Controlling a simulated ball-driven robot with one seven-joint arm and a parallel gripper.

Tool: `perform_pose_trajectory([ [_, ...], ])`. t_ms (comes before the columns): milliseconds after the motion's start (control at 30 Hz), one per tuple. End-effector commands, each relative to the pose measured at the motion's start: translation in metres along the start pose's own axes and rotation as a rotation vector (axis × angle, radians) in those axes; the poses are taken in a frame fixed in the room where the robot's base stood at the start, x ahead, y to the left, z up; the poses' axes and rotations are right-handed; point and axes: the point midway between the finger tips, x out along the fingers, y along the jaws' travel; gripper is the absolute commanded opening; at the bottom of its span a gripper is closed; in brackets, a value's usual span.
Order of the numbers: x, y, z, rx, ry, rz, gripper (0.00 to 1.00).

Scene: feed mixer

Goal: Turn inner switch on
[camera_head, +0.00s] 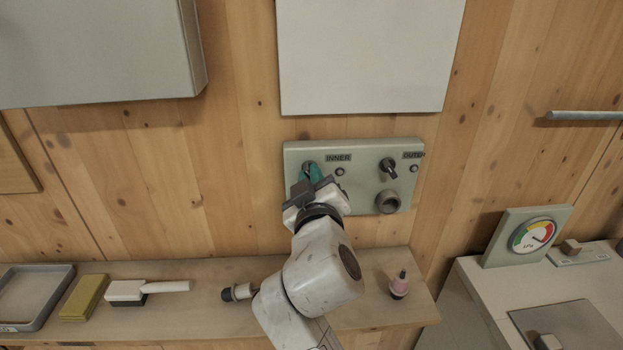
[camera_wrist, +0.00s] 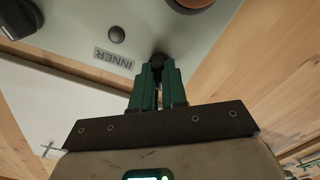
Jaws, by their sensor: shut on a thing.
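The control panel (camera_head: 360,152) is a pale green plate on the wooden wall. The INNER label (camera_head: 338,158) marks its left side, and the inner switch (camera_head: 308,165) is a dark knob beside that label. My gripper (camera_head: 312,170) has its teal fingers at this knob. In the wrist view the fingers (camera_wrist: 157,72) are closed on the dark inner switch (camera_wrist: 158,60), which they mostly hide, so its angle cannot be told. The INNER label (camera_wrist: 114,58) shows to the left of the fingers. The outer switch (camera_head: 388,166) is a dark knob with a tilted lever.
A gauge (camera_head: 533,235) stands at the right. A round dark socket (camera_head: 387,202) is on the panel.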

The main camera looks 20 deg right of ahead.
Motion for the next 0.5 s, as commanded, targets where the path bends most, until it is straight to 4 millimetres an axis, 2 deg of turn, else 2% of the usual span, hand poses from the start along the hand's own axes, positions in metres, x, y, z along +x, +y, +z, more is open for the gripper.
perform_pose_trajectory([
  [267, -0.0004, -0.0028, 0.0019, 0.097, 0.002, -0.001, 0.0],
  [500, -0.0005, -0.0041, 0.0036, 0.286, 0.003, -0.001, 0.0],
])
